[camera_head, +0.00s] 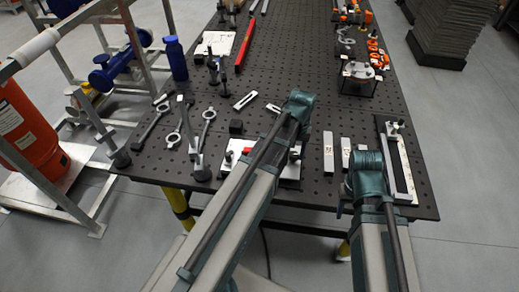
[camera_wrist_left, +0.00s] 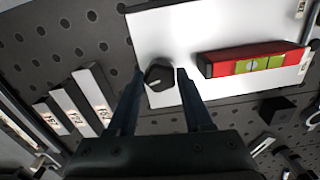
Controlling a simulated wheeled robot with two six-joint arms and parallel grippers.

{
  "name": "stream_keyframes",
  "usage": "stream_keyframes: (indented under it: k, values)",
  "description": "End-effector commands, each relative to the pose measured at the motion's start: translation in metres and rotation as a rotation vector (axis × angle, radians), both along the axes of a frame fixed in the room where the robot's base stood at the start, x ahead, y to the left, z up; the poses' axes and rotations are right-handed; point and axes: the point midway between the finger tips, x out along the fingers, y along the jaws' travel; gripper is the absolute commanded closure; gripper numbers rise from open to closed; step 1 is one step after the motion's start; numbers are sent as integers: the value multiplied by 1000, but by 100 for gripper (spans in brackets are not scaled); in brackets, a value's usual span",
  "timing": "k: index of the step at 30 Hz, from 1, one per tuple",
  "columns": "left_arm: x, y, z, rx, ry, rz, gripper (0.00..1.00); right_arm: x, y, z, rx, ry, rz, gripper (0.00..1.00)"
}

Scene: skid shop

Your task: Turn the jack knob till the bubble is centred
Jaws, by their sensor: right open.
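The black jack knob (camera_wrist_left: 158,77) stands at the edge of a white plate (camera_wrist_left: 185,30) in the left wrist view. My left gripper (camera_wrist_left: 161,74) has its two dark fingers on either side of the knob; whether they touch it I cannot tell. On the same plate lies a red spirit level (camera_wrist_left: 220,62) with a yellow-green vial (camera_wrist_left: 262,64). The bubble's exact place is too small to tell. In the head view my left arm hides most of the plate (camera_head: 290,173) and the left gripper. My right gripper is hidden behind its own arm.
Labelled metal blocks (camera_head: 328,152) stand beside the plate. A framed fixture (camera_head: 397,160) lies at the table's right edge. Wrenches (camera_head: 152,122) and dark stands lie to the left on the perforated table (camera_head: 300,45). A blue bottle (camera_head: 175,58) stands at the left edge.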

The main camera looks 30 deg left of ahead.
Motion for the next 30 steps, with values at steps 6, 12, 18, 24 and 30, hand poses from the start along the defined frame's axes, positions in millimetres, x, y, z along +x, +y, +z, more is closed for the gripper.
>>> stream_keyframes:
  k: [6, 12, 18, 24, 30]
  values:
    - [0, 0, 0, 0, 0, 0, 91, 0, 0, 0, 0, 0, 0, 50]
    - [0, 0, 0, 0, 0, 0, 99, 0, 0, 0, 0, 0, 0, 50]
    - [0, 0, 0, 0, 0, 123, 99, 0, 0, 0, 0, 0, 0, 50]
    - [0, 0, 0, 1, -1, 353, 99, 0, 0, 0, 0, 0, 0, 50]
    - [0, 0, 0, 1, -1, 423, 99, 0, 0, 0, 0, 0, 0, 50]
